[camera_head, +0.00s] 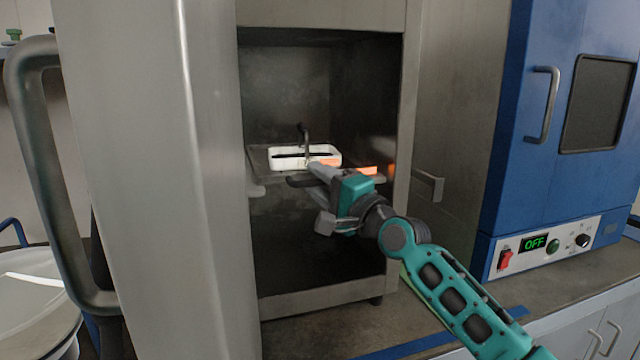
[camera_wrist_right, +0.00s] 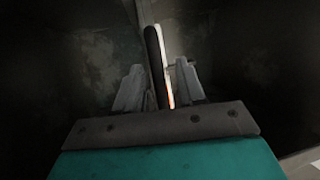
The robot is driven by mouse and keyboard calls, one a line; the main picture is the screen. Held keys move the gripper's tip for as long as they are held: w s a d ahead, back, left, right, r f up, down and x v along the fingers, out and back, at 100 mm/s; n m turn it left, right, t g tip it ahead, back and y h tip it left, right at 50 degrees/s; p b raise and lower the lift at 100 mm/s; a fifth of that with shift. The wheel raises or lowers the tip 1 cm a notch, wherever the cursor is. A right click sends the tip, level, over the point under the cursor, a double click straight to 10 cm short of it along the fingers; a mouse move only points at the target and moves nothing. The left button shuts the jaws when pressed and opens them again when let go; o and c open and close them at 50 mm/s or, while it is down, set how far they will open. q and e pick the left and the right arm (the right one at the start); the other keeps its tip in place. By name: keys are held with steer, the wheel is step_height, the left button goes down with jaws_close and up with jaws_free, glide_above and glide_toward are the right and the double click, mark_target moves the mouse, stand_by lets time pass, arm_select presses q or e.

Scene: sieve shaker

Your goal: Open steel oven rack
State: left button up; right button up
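The steel oven (camera_head: 330,302) stands open, its door (camera_head: 140,180) swung out at the left. Inside, the steel rack (camera_head: 256,160) lies level at mid-height and bears a white tray (camera_head: 275,164). A dark bar (camera_head: 298,182) shows at the rack's front. My right gripper (camera_head: 314,170) reaches in from the lower right to the rack's front edge. In the right wrist view, my right gripper's fingers (camera_wrist_right: 158,90) stand apart on either side of a dark bar (camera_wrist_right: 154,60), with a gap at the right finger. My left gripper is out of view.
A blue oven (camera_head: 480,150) with its door shut and an "OFF" display stands at the right. A large handle (camera_head: 40,170) curves out from the open door. A round pale vessel (camera_head: 35,300) is at the lower left. Below the rack the oven is empty.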

steer(key=shift+c, duration=0.5)
steer(key=shift+r, duration=0.1)
jaws_close()
steer(key=shift+r, duration=0.1)
